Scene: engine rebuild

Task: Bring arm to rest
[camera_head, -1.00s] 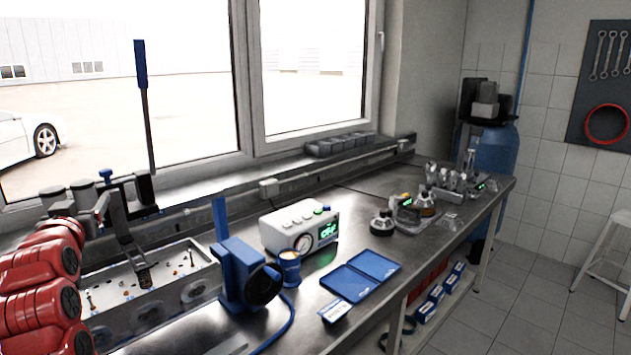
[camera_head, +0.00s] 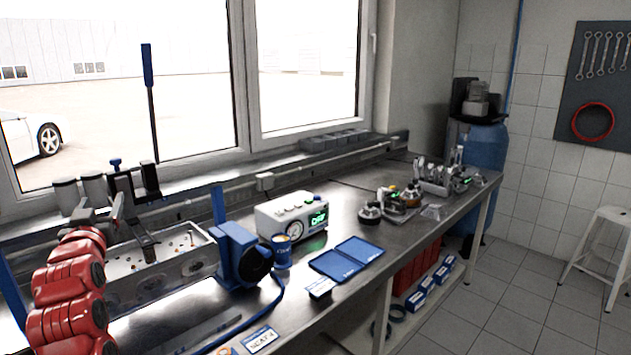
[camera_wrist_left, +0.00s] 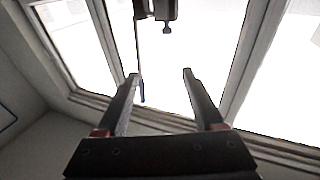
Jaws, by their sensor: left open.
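My left gripper (camera_head: 104,209) is at the left of the head view, at the end of my red arm. It is raised above the near left end of the workbench (camera_head: 330,213), beside the metal engine block part (camera_head: 165,268). In the left wrist view the two dark fingers (camera_wrist_left: 160,75) are spread apart with nothing between them. They point toward the bright window, and this view looks upside down. My right gripper is not in view.
A tall lever with a blue grip (camera_head: 147,66) stands behind my gripper. A blue fixture (camera_head: 240,262), white device (camera_head: 290,217), blue cup (camera_head: 282,257) and open blue case (camera_head: 330,268) are on the bench. A white stool (camera_head: 603,222) stands at right.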

